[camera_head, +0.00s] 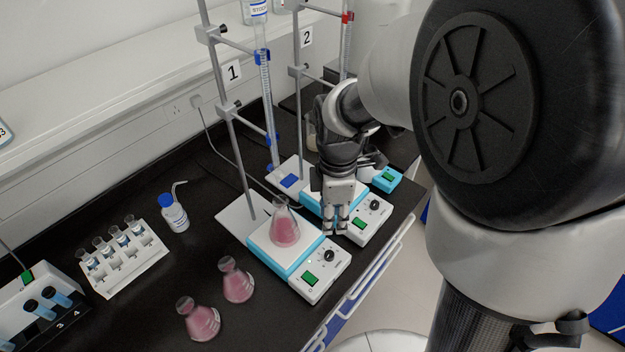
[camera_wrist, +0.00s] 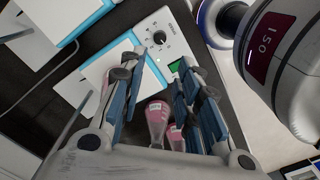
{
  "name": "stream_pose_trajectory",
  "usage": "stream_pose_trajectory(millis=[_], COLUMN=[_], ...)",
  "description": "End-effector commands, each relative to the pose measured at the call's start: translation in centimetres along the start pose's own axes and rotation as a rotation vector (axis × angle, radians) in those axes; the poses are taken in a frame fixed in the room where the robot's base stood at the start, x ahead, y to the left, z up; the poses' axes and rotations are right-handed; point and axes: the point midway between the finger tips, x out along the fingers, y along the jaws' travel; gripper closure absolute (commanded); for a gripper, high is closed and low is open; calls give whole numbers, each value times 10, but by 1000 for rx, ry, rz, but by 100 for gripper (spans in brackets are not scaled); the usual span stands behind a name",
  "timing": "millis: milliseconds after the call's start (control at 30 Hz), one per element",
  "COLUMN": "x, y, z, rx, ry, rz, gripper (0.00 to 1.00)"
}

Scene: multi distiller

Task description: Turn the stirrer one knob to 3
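Stirrer one (camera_head: 262,250) is the nearer white unit with a blue band, beside the stand marked 1, with a flask of pink liquid (camera_head: 285,230) on its plate. Its black knob (camera_head: 329,255) is on the front panel beside a green switch (camera_head: 309,278). In the wrist view the knob (camera_wrist: 160,37) shows ahead between and beyond my fingertips, apart from them; its setting is too small to read. My gripper (camera_head: 335,228) points down, open and empty, above the gap between the two stirrers, also seen in the wrist view (camera_wrist: 157,72).
Stirrer two, with its own knob (camera_head: 374,204), stands just behind. Two loose pink flasks (camera_head: 237,282) (camera_head: 201,320) stand left of stirrer one. A wash bottle (camera_head: 174,214) and a vial rack (camera_head: 125,262) are farther left. The bench's front edge is close.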

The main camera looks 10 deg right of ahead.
Motion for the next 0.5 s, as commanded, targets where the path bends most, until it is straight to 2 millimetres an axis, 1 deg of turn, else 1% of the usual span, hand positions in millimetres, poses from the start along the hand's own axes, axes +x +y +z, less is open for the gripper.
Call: stream_pose_trajectory(millis=[33,500], x=[13,115], y=[-1,-1], z=[0,0], rx=[1,3], ry=[-1,-1], rz=[-4,-4], gripper=[69,69])
